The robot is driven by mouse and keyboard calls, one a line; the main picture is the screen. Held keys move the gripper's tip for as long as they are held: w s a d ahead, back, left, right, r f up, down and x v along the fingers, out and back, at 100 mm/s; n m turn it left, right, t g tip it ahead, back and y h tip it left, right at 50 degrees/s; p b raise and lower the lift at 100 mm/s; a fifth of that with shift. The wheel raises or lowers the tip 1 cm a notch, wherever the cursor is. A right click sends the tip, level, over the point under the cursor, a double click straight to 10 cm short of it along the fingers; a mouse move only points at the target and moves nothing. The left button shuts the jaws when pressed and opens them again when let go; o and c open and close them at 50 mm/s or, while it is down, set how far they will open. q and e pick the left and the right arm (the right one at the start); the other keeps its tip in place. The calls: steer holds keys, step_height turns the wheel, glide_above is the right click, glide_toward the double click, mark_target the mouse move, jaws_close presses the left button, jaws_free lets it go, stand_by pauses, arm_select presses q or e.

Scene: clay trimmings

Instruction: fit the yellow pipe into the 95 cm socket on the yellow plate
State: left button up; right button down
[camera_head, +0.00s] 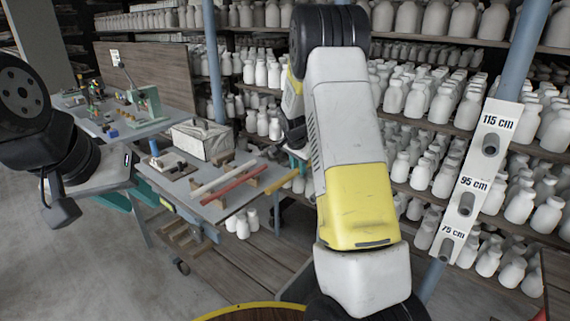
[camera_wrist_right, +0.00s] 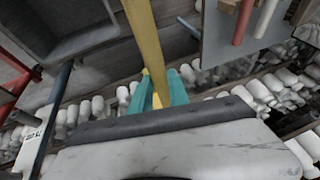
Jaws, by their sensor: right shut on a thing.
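In the head view my right gripper (camera_head: 298,160) is mostly hidden behind my arm. The 95 cm socket (camera_head: 466,204) is a grey stub on a pale, nearly white plate (camera_head: 484,170), between the 115 cm and 75 cm sockets. The pipe is well left of it. My left gripper (camera_head: 134,200) is open and empty.
A table holds a white pipe (camera_head: 222,178) and a red pipe (camera_head: 232,187) on wooden rests, and a pale box (camera_head: 201,140). Shelves of white bottles (camera_head: 410,95) fill the back. A blue post (camera_head: 524,45) carries the socket plate. Floor shows at lower left.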

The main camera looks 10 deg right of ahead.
steer(key=shift+w+d, duration=0.85)
steer(key=shift+d, duration=0.1)
steer(key=c, duration=1.2)
jaws_free()
steer(key=shift+v, duration=3.95)
steer(key=shift+s, duration=0.1)
steer(key=s+a+r+n+y, duration=0.2)
steer(key=s+a+r, duration=0.1)
steer(key=s+r, duration=0.55)
steer(key=s+a+r+n, duration=0.1)
steer(key=s+a+n, duration=0.1)
steer(key=s, duration=0.7)
steer(key=s+a+r+n+t+y, duration=0.1)
steer(key=s+a+r+n, duration=0.1)
steer(key=s, duration=0.7)
steer(key=s+a+r+n+y, duration=0.1)
steer(key=s+a+n, duration=0.3)
steer(key=s, duration=0.5)
steer(key=shift+s+a+r+n+t, duration=0.15)
steer(key=shift+s+a+n+t, duration=0.2)
steer(key=shift+n, duration=0.35)
